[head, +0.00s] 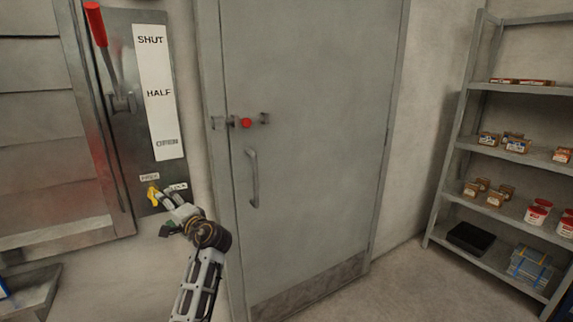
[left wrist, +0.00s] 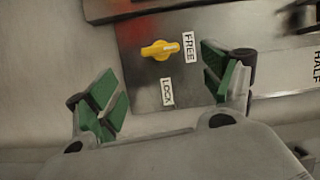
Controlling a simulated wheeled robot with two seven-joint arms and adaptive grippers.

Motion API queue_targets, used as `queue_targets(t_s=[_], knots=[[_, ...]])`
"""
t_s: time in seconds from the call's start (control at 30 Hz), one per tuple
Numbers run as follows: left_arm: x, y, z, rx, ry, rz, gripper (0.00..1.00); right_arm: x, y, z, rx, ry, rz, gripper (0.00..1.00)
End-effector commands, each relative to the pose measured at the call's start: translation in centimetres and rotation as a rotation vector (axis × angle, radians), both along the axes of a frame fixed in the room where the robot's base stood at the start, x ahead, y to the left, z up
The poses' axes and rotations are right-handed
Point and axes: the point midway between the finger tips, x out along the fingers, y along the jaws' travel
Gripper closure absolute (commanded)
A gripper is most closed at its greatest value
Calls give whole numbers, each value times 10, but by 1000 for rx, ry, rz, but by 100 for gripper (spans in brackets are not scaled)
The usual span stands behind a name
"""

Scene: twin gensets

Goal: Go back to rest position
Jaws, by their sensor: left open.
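My left gripper (head: 172,208) is in front of the lower part of a grey metal plate, close to a yellow knob (head: 153,195). In the left wrist view the gripper (left wrist: 161,88) is open, with green finger pads apart and nothing between them. The yellow knob (left wrist: 160,49) lies beyond the fingertips, and its pointer is turned toward the FREE label (left wrist: 188,48). The LOCK label (left wrist: 167,92) is at its side. My right gripper is not in either view.
A red-handled lever (head: 96,24) points up near SHUT on the scale plate (head: 154,75). A grey door (head: 310,120) with a red-knobbed bolt (head: 246,122) stands closed to the right. Grey shelving (head: 470,145) holds boxes and tubs. Floor before the door shows clear.

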Motion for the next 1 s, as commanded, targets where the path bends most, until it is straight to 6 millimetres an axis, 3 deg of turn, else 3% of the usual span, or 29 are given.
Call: queue_targets(t_s=[0.37,0.77,1.0], knots=[[29,-29,-35,-341,-157,-152,18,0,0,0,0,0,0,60],[59,-88,-82,-769,-231,-315,18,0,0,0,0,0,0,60],[58,-125,-135,-1011,-200,-368,18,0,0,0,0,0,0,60]])
